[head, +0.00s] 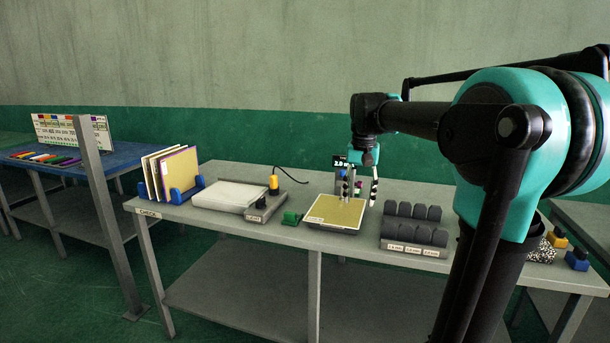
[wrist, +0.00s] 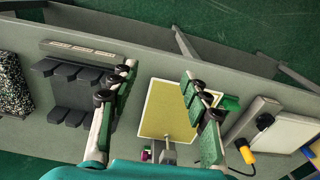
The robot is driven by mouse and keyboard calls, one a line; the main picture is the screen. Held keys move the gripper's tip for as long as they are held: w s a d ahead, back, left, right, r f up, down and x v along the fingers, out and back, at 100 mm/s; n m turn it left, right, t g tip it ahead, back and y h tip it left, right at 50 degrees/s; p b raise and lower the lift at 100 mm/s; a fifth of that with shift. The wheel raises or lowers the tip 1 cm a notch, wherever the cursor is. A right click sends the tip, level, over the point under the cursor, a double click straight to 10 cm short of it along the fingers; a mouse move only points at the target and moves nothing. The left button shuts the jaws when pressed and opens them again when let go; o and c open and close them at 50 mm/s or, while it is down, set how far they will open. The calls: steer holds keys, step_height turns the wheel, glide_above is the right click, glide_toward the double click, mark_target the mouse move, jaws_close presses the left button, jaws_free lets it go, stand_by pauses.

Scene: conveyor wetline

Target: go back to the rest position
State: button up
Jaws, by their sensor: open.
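My gripper (head: 358,188) is open and empty above the grey workbench (head: 232,167). In the wrist view its two fingers (wrist: 155,78) are spread wide apart with nothing between them. Below it lies a flat yellow panel with a pale border (head: 325,212) on a dark base. The panel also shows between the fingers in the wrist view (wrist: 165,105). In the head view the fingers overlap the panel's back edge. The gap between fingertips and panel is hard to judge.
A black slotted rack (head: 414,225) stands right of the panel. A grey post (head: 100,190) rises at left.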

steer(key=s+d+f+n+t, duration=0.1)
steer(key=s+f+t, duration=0.1)
steer(key=s+f, duration=0.8)
steer(key=s+d+f+n+t, duration=0.1)
steer(key=s+d+f+n, duration=0.1)
steer(key=s+f, duration=0.8)
step_height(320, 180, down, 7)
steer(key=shift+s+d+r+t, duration=0.1)
steer(key=shift+s+d+t, duration=0.15)
steer(key=shift+s+t, duration=0.15)
